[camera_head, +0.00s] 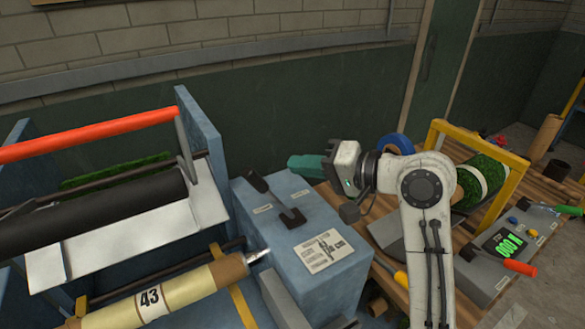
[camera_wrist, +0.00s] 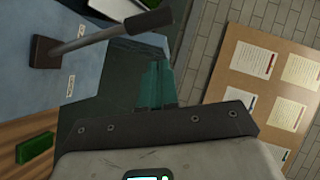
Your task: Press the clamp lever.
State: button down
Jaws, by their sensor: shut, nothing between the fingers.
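A lever with a dark grip (camera_head: 257,182) stands on top of the blue box (camera_head: 330,285). In the wrist view its dark grip (camera_wrist: 150,17) ends a grey rod rising at a tilt from a dark square base (camera_wrist: 44,52). I take it for the clamp lever, but cannot read the labels beside it. My gripper (camera_head: 294,163) has teal fingers, held together and empty, above and behind the box, to the right of the grip and apart from it. In the wrist view the fingertips (camera_wrist: 163,64) point past the box's edge, with the grip beyond them.
A frame with a long orange-red bar (camera_head: 90,135) and a black roller stands at the left. A roll marked 43 (camera_head: 150,297) lies before it. A yellow frame (camera_head: 512,185) with a turf roll and a grey display unit (camera_head: 490,262) stand on the wooden bench at right.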

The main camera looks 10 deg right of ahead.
jog(key=b+v, duration=0.1)
jog(key=v, duration=0.7)
jog(key=shift+w, duration=0.1)
dwell(0.4)
